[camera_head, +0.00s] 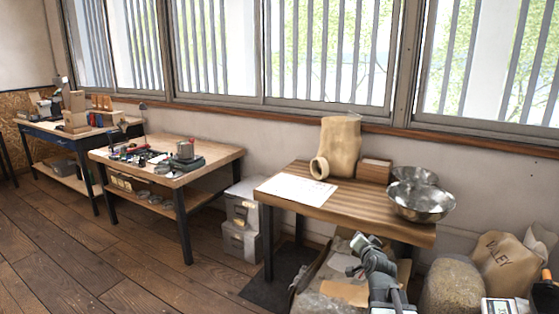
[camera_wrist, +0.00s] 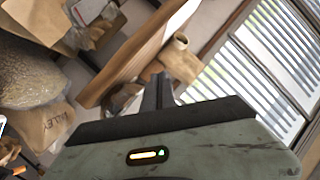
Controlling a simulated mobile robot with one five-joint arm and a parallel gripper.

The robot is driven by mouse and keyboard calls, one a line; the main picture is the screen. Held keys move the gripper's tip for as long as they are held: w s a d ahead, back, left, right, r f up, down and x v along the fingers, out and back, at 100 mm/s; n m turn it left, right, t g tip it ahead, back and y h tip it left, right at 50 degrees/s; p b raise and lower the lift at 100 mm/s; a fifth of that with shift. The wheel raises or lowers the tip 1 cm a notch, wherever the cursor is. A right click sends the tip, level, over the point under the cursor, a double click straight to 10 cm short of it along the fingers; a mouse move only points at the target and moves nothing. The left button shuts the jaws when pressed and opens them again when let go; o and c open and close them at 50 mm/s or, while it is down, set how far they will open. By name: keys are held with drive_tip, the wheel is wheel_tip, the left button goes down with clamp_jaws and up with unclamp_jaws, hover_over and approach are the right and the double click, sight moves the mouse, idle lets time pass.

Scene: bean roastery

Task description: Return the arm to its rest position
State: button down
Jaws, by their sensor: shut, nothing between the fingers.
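My arm (camera_head: 385,285) rises from the bottom of the head view, right of the middle, in front of the wooden table (camera_head: 345,204). My gripper (camera_wrist: 159,80) shows in the wrist view with its dark fingers together and nothing between them. The wrist view is tilted. In it the fingers point toward the table edge (camera_wrist: 122,62) and the tan paper bag (camera_wrist: 178,62), apart from them as far as I can tell. No marked rest place shows.
On the table are a paper sheet (camera_head: 296,189), a tan bag (camera_head: 340,145), a wooden block (camera_head: 374,170) and metal bowls (camera_head: 420,202). Sacks (camera_head: 500,265) stand at the right. A cluttered workbench (camera_head: 205,158) stands left. The floor (camera_head: 110,265) at left is clear.

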drive_tip(key=s+a+f+n+g+y, duration=0.1)
drive_tip(key=a+f+n+g+y, duration=0.1)
drive_tip(key=a+f, duration=0.35)
drive_tip(key=s+a+f+n+g+y, duration=0.1)
drive_tip(key=s+a+f+n+g, duration=0.1)
drive_tip(key=a, duration=0.6)
drive_tip(key=s+a+f+n+g, duration=0.3)
drive_tip(key=s+a+f+g, duration=0.1)
drive_tip(key=s+a+f, duration=0.25)
drive_tip(key=s+d+f+n+g+h, duration=0.1)
drive_tip(key=s+d+f+g, duration=0.1)
drive_tip(key=s+g, duration=0.35)
drive_tip(key=s+d+f+n+g, duration=0.1)
drive_tip(key=s+d+g, duration=0.1)
drive_tip(key=s, duration=0.7)
wheel_tip(320, 180, up, 14)
drive_tip(key=p, duration=1.4)
drive_tip(key=shift+w+f+t, duration=0.15)
drive_tip(key=shift+t, duration=0.2)
drive_tip(key=shift+d, duration=0.1)
